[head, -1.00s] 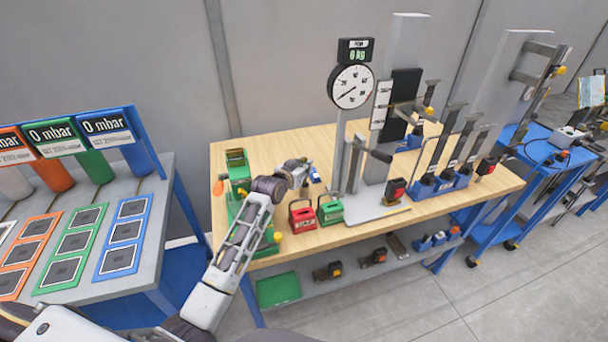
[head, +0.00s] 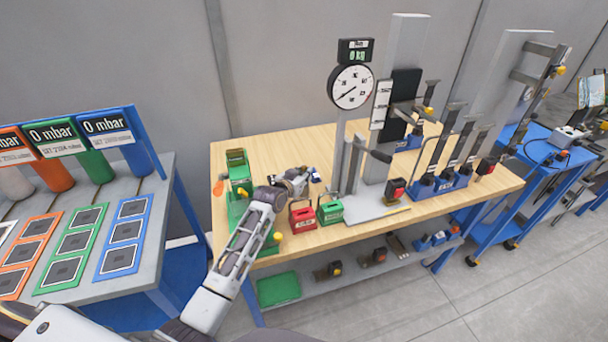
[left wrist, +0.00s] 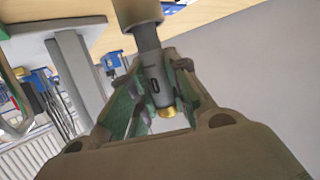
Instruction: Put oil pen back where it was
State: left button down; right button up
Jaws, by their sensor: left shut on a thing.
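My left gripper (head: 300,181) is over the wooden bench, just behind the red and green boxes. The pen runs between the green-lined fingers, and a wider grey-brown part continues up out of the picture. In the head view the pen is too small to tell from the gripper. A small blue-and-white thing (head: 315,175) shows beside the fingertips. My right gripper is not in view.
A red box (head: 302,217) and a green box (head: 330,211) stand at the bench's front. Green fixtures (head: 238,170) are left of the gripper. The dial stand (head: 352,88) rises to the right. The bench top (head: 290,145) behind is clear.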

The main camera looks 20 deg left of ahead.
pick_arm(q)
jog(key=shift+f, duration=0.1)
jog(key=c, duration=1.4)
grip_release()
jog(key=shift+o, duration=0.2)
jog(key=shift+r, duration=0.2)
jog(key=v, duration=1.2)
jog(key=shift+b, duration=0.3)
